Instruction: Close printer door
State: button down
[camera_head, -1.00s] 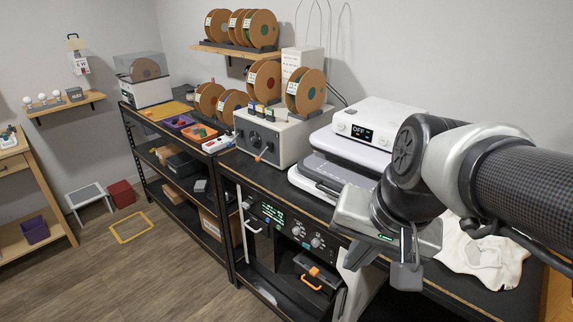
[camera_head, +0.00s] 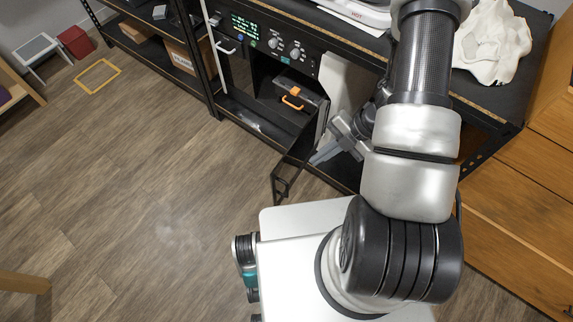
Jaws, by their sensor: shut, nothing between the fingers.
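The printer (camera_head: 266,44) stands on the shelf under the bench, with a green-lit display and knobs on its black front panel. Its dark door (camera_head: 300,152) stands open, swung out toward me from the right side of the printer. A handle (camera_head: 284,186) shows at the door's free end. My gripper (camera_head: 316,159) is shut and empty, low down just right of the door, on its outer side. Its fingertips are very close to the door; I cannot tell if they touch it. My arm hides part of the area right of the gripper.
A dark box with an orange handle (camera_head: 292,98) sits inside the printer opening. A white cloth (camera_head: 492,42) lies on the bench top. Wooden drawers (camera_head: 525,200) stand at the right.

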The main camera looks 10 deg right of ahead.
notch_tip(320, 180, down, 2)
jog(key=m, duration=0.1)
jog(key=b, duration=0.3)
send_near(277, 177)
jog(key=shift+x, duration=2.1)
jog(key=shift+s+a+r, duration=0.1)
jog(key=shift+a, duration=0.05)
